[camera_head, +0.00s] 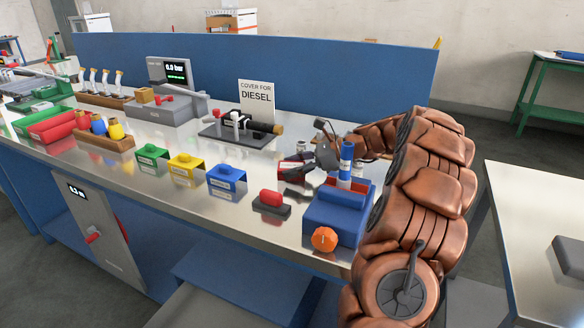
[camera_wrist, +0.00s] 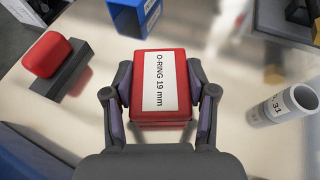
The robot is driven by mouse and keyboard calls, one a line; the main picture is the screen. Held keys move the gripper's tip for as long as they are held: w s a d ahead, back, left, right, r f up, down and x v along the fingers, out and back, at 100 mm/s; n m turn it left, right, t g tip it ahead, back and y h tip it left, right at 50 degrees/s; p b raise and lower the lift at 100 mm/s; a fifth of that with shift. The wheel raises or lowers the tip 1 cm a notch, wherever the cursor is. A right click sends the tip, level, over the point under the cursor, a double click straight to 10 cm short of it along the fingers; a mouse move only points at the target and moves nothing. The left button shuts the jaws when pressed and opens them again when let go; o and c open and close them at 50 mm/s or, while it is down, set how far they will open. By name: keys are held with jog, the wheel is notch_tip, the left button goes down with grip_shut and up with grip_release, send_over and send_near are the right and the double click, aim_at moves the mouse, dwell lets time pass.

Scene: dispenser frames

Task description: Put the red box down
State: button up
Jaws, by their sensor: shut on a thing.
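The red box (camera_wrist: 179,100) has a white label reading "O-RING 19 mm" and sits between the two fingers of my gripper (camera_wrist: 159,78) in the wrist view. The fingers press on its left and right sides. In the head view the red box (camera_head: 289,172) is partly hidden by my gripper (camera_head: 308,168). It is over the metal bench (camera_head: 210,225), left of the blue device with the orange knob. A dark reflection shows on the bench below it; I cannot tell the exact gap.
A red block on a dark base (camera_head: 270,202) is close in front. The blue device (camera_head: 330,222) stands to the right, a blue cover (camera_head: 227,180) to the left. A labelled grey tube (camera_wrist: 283,103) stands right of the box. Some bare bench lies between them.

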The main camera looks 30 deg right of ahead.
jog(key=shift+f, duration=0.1)
jog(key=o, duration=1.2)
jog(key=shift+f, duration=0.1)
jog(key=shift+s+d+r, duration=0.15)
jog(key=shift+r, duration=0.15)
jog(key=v, duration=1.1)
jog(key=shift+s+d+p, duration=0.2)
jog(key=shift+p, duration=0.15)
jog(key=shift+r, duration=0.1)
